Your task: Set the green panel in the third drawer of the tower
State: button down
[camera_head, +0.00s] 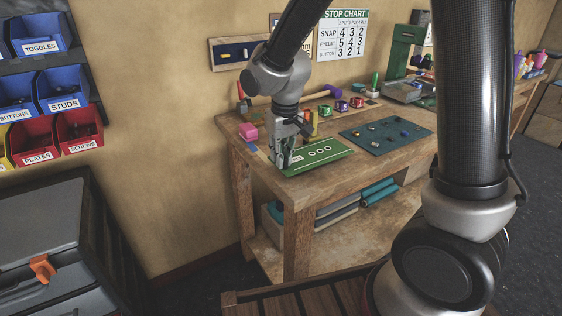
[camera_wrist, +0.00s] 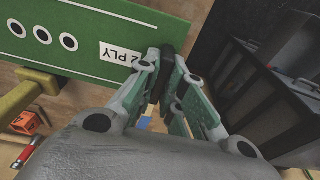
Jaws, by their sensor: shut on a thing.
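The green panel (camera_head: 322,154) has a row of white-ringed holes and appears at the front left of the wooden workbench in the head view. In the wrist view the panel (camera_wrist: 75,30) shows a "2 PLY" label at its near end. My gripper (camera_head: 283,160) is shut on that labelled end; its fingertips (camera_wrist: 163,65) meet at the panel's edge in the wrist view. I cannot tell how far the panel is above the bench top. A grey drawer unit in a dark frame (camera_head: 40,222), likely the tower, stands at the lower left; its drawers are only partly in view.
Labelled bins (camera_head: 80,128) hang above the drawer unit. A slatted wooden surface (camera_head: 300,302) is at the bottom.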

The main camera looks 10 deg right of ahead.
jog(key=shift+f, duration=1.1)
jog(key=shift+f, duration=0.1)
jog(key=c, duration=1.5)
grip_release()
